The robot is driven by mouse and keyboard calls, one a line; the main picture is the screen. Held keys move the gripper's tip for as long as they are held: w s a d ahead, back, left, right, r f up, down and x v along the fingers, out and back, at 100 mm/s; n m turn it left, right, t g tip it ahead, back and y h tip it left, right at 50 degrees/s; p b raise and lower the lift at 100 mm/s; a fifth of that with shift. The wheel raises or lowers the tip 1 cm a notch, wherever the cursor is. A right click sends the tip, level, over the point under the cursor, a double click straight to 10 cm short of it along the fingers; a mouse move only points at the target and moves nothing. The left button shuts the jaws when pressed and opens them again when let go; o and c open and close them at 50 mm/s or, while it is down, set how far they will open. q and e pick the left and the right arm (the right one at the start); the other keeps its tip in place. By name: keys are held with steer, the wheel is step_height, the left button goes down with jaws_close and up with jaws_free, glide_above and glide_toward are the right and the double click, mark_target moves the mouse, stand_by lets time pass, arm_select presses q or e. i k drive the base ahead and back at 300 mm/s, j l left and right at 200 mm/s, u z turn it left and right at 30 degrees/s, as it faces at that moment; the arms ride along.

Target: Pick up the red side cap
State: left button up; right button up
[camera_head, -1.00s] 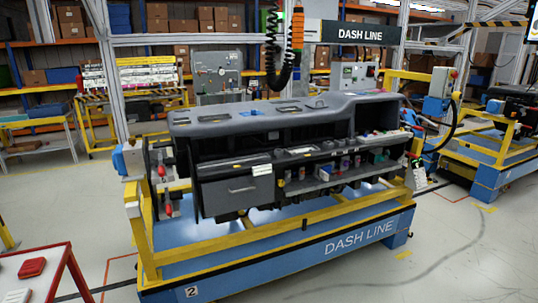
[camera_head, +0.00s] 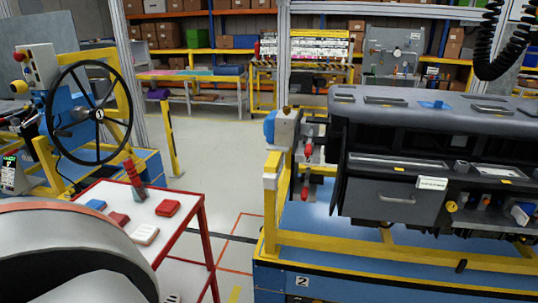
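A bright red block-like cap (camera_head: 168,207) lies flat on the white top of a red-framed cart (camera_head: 181,193), near its right edge. A darker red piece (camera_head: 118,219) lies to its left; I cannot tell for sure which of the two is the side cap. A white piece (camera_head: 145,234) lies in front of them and a blue piece (camera_head: 95,205) behind at the left. Neither of my grippers shows in the view.
A red-and-grey upright item (camera_head: 134,178) stands at the cart's back. A large rounded grey and white shape, probably mine, covers the lower left. A steering-wheel stand (camera_head: 90,112) is behind. The dashboard (camera_head: 430,150) on its blue-yellow line is right, with floor between.

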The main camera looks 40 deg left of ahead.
mark_target(167, 207)
steer(key=i+l, duration=0.3)
steer(key=i, duration=0.2)
steer(key=u, duration=2.5)
